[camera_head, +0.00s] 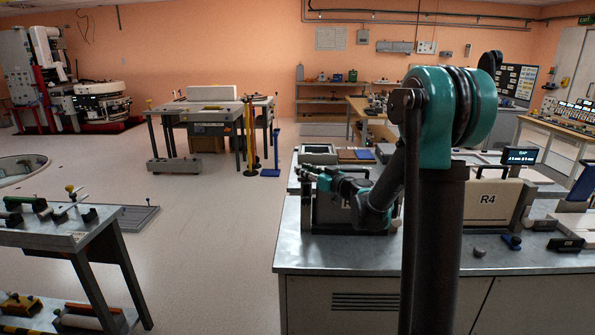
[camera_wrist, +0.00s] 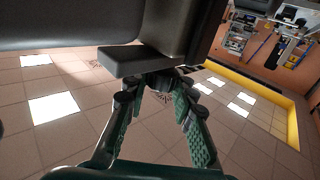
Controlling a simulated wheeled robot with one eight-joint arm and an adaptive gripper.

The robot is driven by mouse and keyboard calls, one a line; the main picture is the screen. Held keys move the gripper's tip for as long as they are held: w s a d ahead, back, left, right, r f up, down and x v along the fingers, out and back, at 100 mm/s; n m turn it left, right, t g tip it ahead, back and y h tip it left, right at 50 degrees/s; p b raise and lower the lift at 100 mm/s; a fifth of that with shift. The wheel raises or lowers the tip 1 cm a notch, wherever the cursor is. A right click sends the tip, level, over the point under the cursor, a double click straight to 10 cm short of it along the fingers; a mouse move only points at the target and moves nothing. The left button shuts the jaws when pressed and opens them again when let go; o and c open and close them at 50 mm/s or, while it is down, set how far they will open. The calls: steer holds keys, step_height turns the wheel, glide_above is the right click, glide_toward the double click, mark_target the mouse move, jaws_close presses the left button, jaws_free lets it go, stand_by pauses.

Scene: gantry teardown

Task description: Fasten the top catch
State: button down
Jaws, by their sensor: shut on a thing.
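My arm hides part of this unit. In the wrist view my gripper (camera_wrist: 157,82) has its green-padded fingers closing toward a dark, block-shaped part (camera_wrist: 135,62), and is shut on it at the tips. This part seems to be the top catch, but I cannot tell if it is fastened. A large dark body fills the top of that view.
A pale panel marked R4 (camera_head: 487,203) stands on the bench (camera_head: 400,256) to the right, with a small display (camera_head: 519,156) behind it. A tool table (camera_head: 45,235) stands at the left; open floor lies between.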

steer(key=shift+d, duration=1.05)
steer(key=c, duration=1.2)
jaws_free()
steer(key=shift+d, duration=0.15)
steer(key=shift+s, duration=0.1)
steer(key=v, duration=1.2)
